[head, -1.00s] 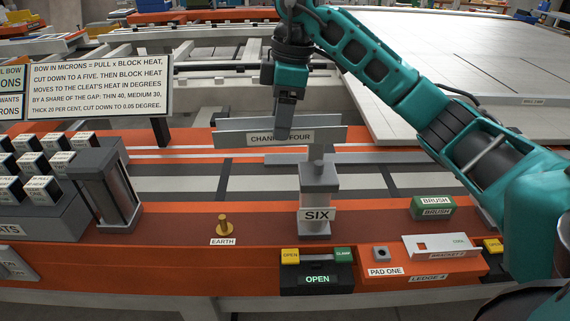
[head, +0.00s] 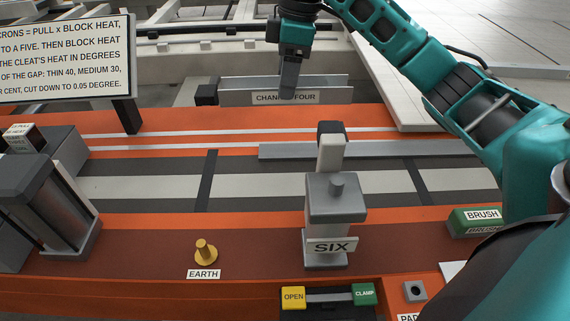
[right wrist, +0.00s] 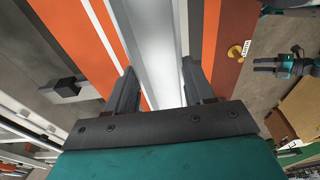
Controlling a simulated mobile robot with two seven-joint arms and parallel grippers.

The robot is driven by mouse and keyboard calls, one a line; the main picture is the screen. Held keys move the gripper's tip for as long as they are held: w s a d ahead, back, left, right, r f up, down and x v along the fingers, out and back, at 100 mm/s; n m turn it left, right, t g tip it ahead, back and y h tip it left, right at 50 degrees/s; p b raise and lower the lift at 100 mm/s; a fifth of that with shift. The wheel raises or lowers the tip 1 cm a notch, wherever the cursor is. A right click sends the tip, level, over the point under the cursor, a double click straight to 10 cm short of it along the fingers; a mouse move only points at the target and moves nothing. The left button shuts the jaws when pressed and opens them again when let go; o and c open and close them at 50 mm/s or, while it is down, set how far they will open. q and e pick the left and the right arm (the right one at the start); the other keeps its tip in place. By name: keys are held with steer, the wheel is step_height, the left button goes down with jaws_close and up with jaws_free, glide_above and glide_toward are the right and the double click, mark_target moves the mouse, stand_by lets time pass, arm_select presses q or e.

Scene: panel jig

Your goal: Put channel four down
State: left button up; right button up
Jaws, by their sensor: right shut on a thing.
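Channel four (head: 330,96), a long grey channel with a "CHANNEL FOUR" label, is at the back of the head view, past the orange band. My right gripper (head: 289,92) points down and is shut on it near its middle. In the right wrist view the channel (right wrist: 160,45) runs lengthwise between the two fingers (right wrist: 155,88). I cannot tell whether the channel touches what is under it. A small gripper, probably my left (right wrist: 268,66), shows at the right of the right wrist view, far from the channel; its jaws are unclear.
A dark block (head: 206,94) is by the channel's left end. The grey SIX post (head: 335,200) stands in front, with a brass EARTH peg (head: 206,250) to its left. A grey strip (head: 400,149) lies on the bed. A sign (head: 60,62) stands at left and a green brush (head: 478,220) at right.

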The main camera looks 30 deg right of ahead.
steer(key=shift+w+d+f, duration=0.1)
steer(key=shift+w+f, duration=0.05)
steer(key=shift+f, duration=0.15)
step_height(320, 180, down, 15)
steer(key=shift+r+b, duration=0.2)
steer(key=shift+b, duration=1)
steer(key=shift+f, duration=0.45)
step_height(320, 180, down, 4)
steer(key=shift+f+b, duration=0.1)
steer(key=shift+b, duration=0.2)
arm_select(q)
steer(key=shift+w+d+f+h, duration=0.15)
steer(key=shift+w+d+f, duration=0.15)
steer(key=shift+f, duration=0.1)
steer(key=shift+w+d+f+h, duration=0.15)
steer(key=shift+d+f, duration=0.15)
steer(key=shift+f, duration=0.1)
arm_select(e)
steer(key=o, duration=1.3)
steer(key=shift+c, duration=0.2)
